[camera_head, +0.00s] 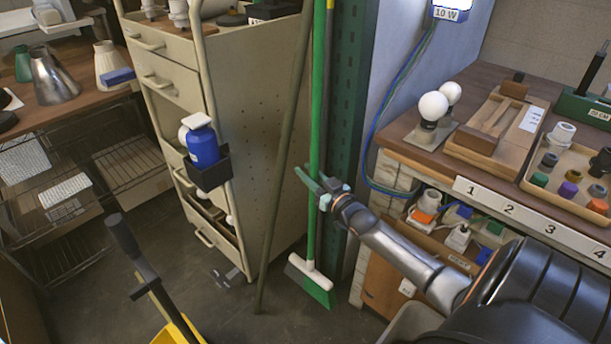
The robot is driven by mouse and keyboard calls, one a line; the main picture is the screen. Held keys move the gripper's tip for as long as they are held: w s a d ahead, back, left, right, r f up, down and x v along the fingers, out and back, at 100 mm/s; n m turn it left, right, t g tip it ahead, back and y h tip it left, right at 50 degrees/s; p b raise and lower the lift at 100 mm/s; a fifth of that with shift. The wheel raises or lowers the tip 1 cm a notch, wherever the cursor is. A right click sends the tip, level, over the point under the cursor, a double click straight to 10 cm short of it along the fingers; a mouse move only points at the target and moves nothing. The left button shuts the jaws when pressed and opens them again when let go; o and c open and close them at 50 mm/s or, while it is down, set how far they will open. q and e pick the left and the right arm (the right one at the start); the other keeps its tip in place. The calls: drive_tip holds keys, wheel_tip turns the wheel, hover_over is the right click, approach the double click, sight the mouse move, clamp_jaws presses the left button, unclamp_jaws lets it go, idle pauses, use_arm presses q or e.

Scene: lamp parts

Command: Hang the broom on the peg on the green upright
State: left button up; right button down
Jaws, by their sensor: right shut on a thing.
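The broom has a long green handle (319,100) and a white head with green bristles (315,283) low near the floor. It stands nearly upright in front of the dark green upright (348,110), which is perforated. My right gripper (322,190) is shut on the green handle, a little above the broom head. I cannot make out the peg, and the top of the handle runs out of the picture. Whether the bristles touch the floor is hard to tell. My left gripper is not in view.
A brownish pole (284,150) leans just left of the broom, beside a beige drawer cabinet (255,130). A workbench with lamp bulbs (433,106) and numbered trays stands right. A yellow bucket (178,330) with a dark handle is front left. Some floor (215,310) is clear.

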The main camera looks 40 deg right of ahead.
drive_tip(key=shift+w+d+b, duration=0.1)
drive_tip(key=shift+d+b, duration=0.65)
drive_tip(key=shift+d, duration=0.25)
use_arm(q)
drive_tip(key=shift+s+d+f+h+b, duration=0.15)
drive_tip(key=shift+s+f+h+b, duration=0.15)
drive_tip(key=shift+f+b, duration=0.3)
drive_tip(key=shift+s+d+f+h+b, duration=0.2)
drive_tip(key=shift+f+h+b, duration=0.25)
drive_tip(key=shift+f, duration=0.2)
use_arm(e)
drive_tip(key=shift+w+d+f, duration=0.1)
drive_tip(key=shift+d+f, duration=0.1)
drive_tip(key=shift+d, duration=0.55)
drive_tip(key=shift+w+d+f, duration=0.1)
drive_tip(key=shift+d+f, duration=0.1)
drive_tip(key=shift+d, duration=0.55)
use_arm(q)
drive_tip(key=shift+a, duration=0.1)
